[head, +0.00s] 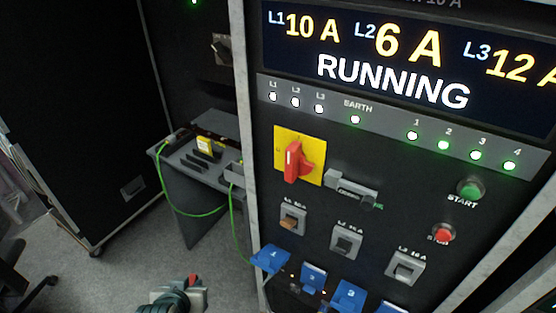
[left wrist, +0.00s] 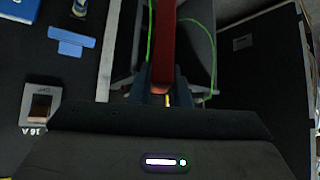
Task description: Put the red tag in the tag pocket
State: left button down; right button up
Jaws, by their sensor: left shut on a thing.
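The red tag (left wrist: 163,45) is a narrow red strip between the fingers of my left gripper (left wrist: 163,92) in the left wrist view, pointing away from the palm. In the head view my left gripper (head: 180,297) is at the bottom edge, left of the panel, with a small red end of the tag (head: 194,280) showing. It is shut on the tag and apart from the panel. I cannot tell for sure which part is the tag pocket. A grey fitting (head: 353,190) sits right of the red rotary handle (head: 298,158) on its yellow plate. My right gripper is not in view.
The panel has a lit display (head: 400,60), a green start button (head: 470,188), a red stop button (head: 443,235) and blue socket covers (head: 270,259). A grey table (head: 182,163) with a green cable (head: 192,212) stands behind. Floor (head: 125,270) at left is clear.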

aim_at(241, 180)
jog(key=i+j+z, duration=0.15)
jog(key=j+z, duration=0.25)
jog(key=i+j+z, duration=0.1)
jog(key=j+z, duration=0.3)
jog(key=j, duration=0.25)
jog(key=j+z, duration=0.4)
jog(key=j, duration=0.2)
jog(key=j+z, duration=0.4)
jog(key=j, duration=0.15)
jog(key=k, duration=0.05)
